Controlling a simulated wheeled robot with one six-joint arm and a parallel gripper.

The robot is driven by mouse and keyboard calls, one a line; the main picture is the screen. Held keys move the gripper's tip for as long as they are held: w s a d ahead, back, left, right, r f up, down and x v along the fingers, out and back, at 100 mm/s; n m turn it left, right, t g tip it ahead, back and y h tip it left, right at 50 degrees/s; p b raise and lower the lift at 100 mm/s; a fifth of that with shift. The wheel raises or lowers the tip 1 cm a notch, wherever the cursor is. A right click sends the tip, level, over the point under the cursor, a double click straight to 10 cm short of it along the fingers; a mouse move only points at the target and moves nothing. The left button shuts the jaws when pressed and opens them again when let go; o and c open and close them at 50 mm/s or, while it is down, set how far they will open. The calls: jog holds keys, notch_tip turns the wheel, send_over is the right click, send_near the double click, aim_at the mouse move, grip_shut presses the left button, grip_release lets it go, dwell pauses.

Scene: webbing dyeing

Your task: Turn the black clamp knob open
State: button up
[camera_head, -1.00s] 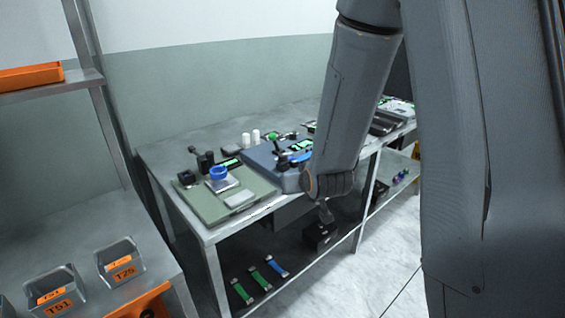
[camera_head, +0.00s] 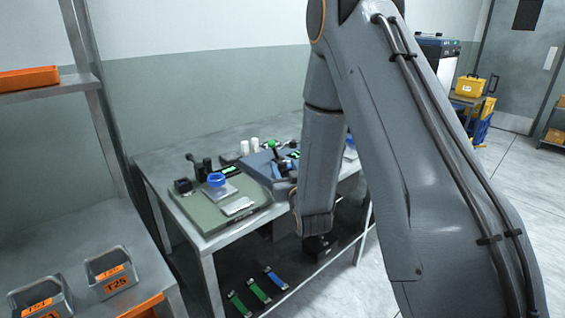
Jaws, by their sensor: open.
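Small black parts stand on the left end of the metal workbench (camera_head: 160,168). A squat black knob-like piece (camera_head: 183,186) sits at the left edge of a grey-green board (camera_head: 212,218). A black upright part with a lever (camera_head: 193,162) stands just behind it. I cannot tell for sure which of these is the clamp knob. A blue ring-shaped part (camera_head: 217,179) on a pale plate is to their right. My arm hangs over the front edge of the bench, right of the board. My gripper's fingers are hidden behind the arm, which is well apart from the black parts.
A blue-grey device (camera_head: 258,166) stands right of the board, partly behind my arm. White bottles (camera_head: 249,146) stand behind it. Green and blue webbing strips (camera_head: 257,290) lie on the lower shelf. Labelled grey bins (camera_head: 112,272) stand front left.

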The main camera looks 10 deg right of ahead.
jog(key=shift+w, duration=1.45)
jog(key=shift+c, duration=0.4)
jog(key=c, duration=1)
jog(key=shift+o, duration=0.2)
